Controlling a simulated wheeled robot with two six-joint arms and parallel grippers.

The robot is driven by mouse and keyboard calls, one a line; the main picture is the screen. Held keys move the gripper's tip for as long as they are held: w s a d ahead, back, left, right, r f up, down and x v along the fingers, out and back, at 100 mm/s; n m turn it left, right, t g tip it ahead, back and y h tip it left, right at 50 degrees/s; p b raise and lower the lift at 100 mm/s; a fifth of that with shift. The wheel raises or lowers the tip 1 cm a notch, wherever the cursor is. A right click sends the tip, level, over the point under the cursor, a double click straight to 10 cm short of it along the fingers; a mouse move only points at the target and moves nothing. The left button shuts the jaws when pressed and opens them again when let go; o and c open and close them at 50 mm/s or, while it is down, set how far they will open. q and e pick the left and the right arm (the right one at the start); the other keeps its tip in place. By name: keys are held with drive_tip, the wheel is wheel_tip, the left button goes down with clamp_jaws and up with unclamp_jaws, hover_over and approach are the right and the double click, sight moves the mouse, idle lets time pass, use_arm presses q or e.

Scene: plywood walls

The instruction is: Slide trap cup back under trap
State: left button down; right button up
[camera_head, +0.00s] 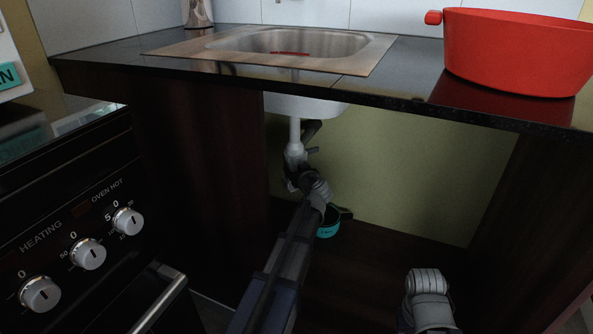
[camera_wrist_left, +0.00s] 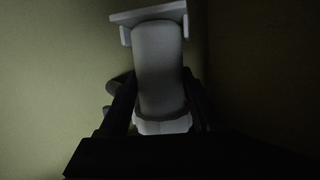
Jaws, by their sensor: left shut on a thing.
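The white trap (camera_head: 295,151) hangs on the drain pipe under the sink, with a dark elbow pipe beside it. My left gripper (camera_head: 292,181) is at the lower end of the trap, inside the open cabinet. In the left wrist view my left gripper (camera_wrist_left: 158,75) has one dark finger on each side of a pale, rounded cup-like body, the trap cup (camera_wrist_left: 161,60). It is shut on this cup. A wider pale flange shows at the cup's far end. Whether the cup touches the trap cannot be told. The right arm's grey wrist shows at lower right; its gripper does not.
A teal container (camera_head: 328,229) stands on the cabinet floor (camera_head: 375,265), partly behind my left wrist. The sink (camera_head: 300,41) and counter edge are above. A red pot (camera_head: 515,50) is on the counter at right. An oven (camera_head: 75,235) is at left.

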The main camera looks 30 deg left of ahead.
use_arm(q)
drive_tip(key=shift+f, duration=0.15)
idle(0.4)
unclamp_jaws()
drive_tip(key=shift+d, duration=0.1)
drive_tip(key=p+v, duration=0.2)
drive_tip(key=v, duration=0.5)
drive_tip(key=shift+s+d, duration=0.15)
drive_tip(key=shift+s, duration=0.15)
idle(0.4)
